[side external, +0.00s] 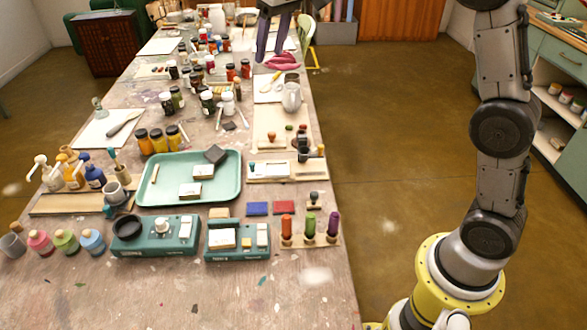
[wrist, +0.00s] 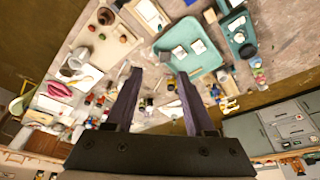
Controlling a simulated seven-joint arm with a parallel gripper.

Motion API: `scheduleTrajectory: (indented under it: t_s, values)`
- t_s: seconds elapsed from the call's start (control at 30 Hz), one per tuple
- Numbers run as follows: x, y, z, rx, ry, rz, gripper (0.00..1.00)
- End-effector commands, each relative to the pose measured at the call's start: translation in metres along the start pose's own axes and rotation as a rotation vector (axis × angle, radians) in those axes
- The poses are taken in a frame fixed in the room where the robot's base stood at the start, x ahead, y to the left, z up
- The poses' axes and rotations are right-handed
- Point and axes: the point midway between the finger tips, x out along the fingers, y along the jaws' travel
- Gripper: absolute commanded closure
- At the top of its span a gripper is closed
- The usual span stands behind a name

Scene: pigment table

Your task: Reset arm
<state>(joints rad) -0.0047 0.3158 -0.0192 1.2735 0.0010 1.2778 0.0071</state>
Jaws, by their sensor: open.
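My gripper (wrist: 155,95) is open and empty in the wrist view, its two dark fingers spread apart above the crowded table. In the side external view my gripper (side external: 272,38) hangs at the top, over the far part of the table, partly cut off by the frame edge. My arm stands at the right of that view, beside the table. The pigment table (side external: 200,290) is covered with jars, bottles and tools. A teal tray (side external: 225,165) lies near its middle; it also shows in the wrist view (wrist: 208,62).
Two teal devices (side external: 155,248) stand near the front, with stamps with coloured handles (side external: 310,224) beside them. Several jars (side external: 208,102) and a grey mug (side external: 291,97) stand farther back. The front of the table and the floor (side external: 390,150) between table and arm are clear.

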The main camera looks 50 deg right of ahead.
Motion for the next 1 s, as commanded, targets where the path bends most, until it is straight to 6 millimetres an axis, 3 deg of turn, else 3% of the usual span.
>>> scheduleTrajectory:
  t_s: [0.03, 0.2, 0.33, 0.47, 0.63, 0.8, 1.0]
  values:
    - [-0.021, 0.001, 0.017, 0.0, 0.024, 0.0, 0.46]
    - [-0.066, 0.001, 0.073, 0.001, 0.091, 0.0, 0.46]
    - [-0.087, 0.002, 0.122, 0.001, 0.137, 0.0, 0.46]
    - [-0.095, 0.002, 0.175, 0.0, 0.176, 0.001, 0.46]
    - [-0.083, 0.003, 0.249, 0.0, 0.218, 0.001, 0.46]
    - [-0.049, 0.003, 0.312, -0.001, 0.229, 0.002, 0.46]
    - [-0.011, 0.004, 0.344, -0.002, 0.182, 0.002, 0.46]
